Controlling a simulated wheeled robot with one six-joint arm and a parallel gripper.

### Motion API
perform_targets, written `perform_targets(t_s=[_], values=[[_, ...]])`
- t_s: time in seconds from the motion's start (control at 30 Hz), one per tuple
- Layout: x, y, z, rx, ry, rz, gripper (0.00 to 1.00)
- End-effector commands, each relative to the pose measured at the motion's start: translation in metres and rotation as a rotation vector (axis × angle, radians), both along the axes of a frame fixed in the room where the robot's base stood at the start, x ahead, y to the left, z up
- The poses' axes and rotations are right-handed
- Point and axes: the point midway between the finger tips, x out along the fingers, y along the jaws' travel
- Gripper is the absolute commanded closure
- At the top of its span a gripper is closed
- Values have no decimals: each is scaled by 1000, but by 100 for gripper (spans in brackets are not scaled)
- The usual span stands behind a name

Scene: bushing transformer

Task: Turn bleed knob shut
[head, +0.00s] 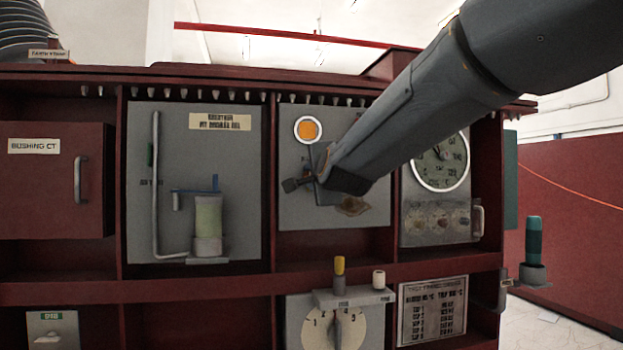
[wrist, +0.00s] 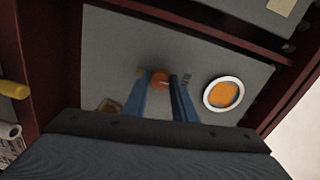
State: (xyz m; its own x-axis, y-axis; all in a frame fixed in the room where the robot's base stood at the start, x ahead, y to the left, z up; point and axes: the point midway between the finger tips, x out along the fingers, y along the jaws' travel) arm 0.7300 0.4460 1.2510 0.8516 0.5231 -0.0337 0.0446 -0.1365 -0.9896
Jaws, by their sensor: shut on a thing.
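The bleed knob (wrist: 158,79) is a small orange-red round knob on a grey panel (wrist: 115,45). It shows in the wrist view between the tips of my two blue fingers. My gripper (wrist: 162,84) is shut on the knob, with one finger on each side of it. In the head view my gripper (head: 312,182) is against the middle panel (head: 292,220), and my arm comes in from the upper right. The knob is hidden there behind the gripper and wrist.
A white-ringed orange disc (head: 307,130) is just above my gripper, and a brass fitting (head: 352,206) is below right. A round dial gauge (head: 440,160) is to the right. A green glass cylinder (head: 208,218) with pipes is to the left. A shelf edge (head: 200,291) runs below.

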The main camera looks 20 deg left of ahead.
Motion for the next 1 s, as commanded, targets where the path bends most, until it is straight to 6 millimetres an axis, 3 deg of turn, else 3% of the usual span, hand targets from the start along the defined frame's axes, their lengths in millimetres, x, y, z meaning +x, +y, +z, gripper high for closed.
perform_targets(t_s=[0.07,0.1,0.2,0.57,1.0], values=[[0,0,0,1,1,0,98],[0,0,0,1,1,0,72],[0,0,0,0,0,0,57],[-3,-2,1,1,-1,0,57],[-53,-33,2,1,-1,0,57]])
